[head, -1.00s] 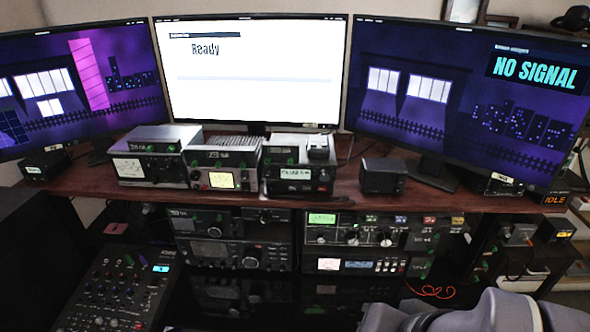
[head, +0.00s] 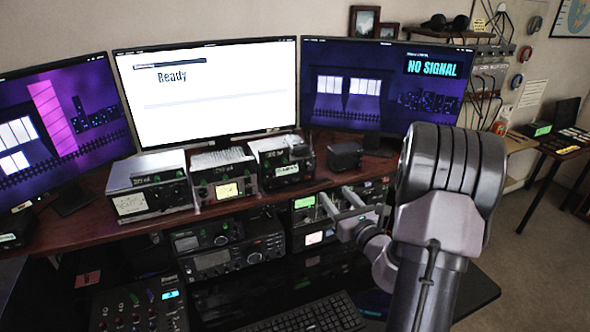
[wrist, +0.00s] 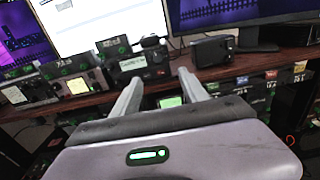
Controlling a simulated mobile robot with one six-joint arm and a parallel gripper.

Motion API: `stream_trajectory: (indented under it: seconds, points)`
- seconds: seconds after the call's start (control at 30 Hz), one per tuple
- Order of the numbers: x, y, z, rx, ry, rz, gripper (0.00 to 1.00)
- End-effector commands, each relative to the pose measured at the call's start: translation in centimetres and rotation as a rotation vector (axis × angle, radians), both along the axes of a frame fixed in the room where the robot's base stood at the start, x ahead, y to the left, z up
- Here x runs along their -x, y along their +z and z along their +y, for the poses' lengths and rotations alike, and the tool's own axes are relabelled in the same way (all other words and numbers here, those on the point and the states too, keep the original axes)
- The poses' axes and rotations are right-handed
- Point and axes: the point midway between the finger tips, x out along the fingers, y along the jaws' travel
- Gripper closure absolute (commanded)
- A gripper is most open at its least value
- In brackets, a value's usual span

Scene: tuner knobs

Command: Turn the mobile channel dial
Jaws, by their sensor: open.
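Several radio units with knobs stand on and under the wooden desk, and I cannot read which one carries the mobile channel dial. A small black radio (head: 285,168) with a green-lit label sits on the desk below the white screen; it also shows in the wrist view (wrist: 143,65). My gripper (head: 335,195) is open and empty, in front of the lower rack at its right side. In the wrist view its two fingers (wrist: 158,76) point toward the desk edge, with a green display (wrist: 170,102) between them. My arm hides part of the right-hand rack.
A silver radio (head: 150,190) and a meter unit (head: 224,180) stand left of the black radio, a dark speaker box (head: 345,155) right of it. Three monitors stand behind. A keyboard (head: 310,315) and mixer (head: 140,308) lie low in front. Floor is open at right.

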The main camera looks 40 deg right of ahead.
Motion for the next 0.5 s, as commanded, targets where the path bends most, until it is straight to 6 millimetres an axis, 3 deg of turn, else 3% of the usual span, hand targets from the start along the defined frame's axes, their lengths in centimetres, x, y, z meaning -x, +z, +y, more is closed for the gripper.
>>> stream_trajectory:
  seconds: [0.3,0.5]
  points:
    - [-9.4,0.0,-2.0,0.002,0.007,-0.001,0.49]
    - [-12.8,0.0,-2.8,0.001,0.006,0.0,0.49]
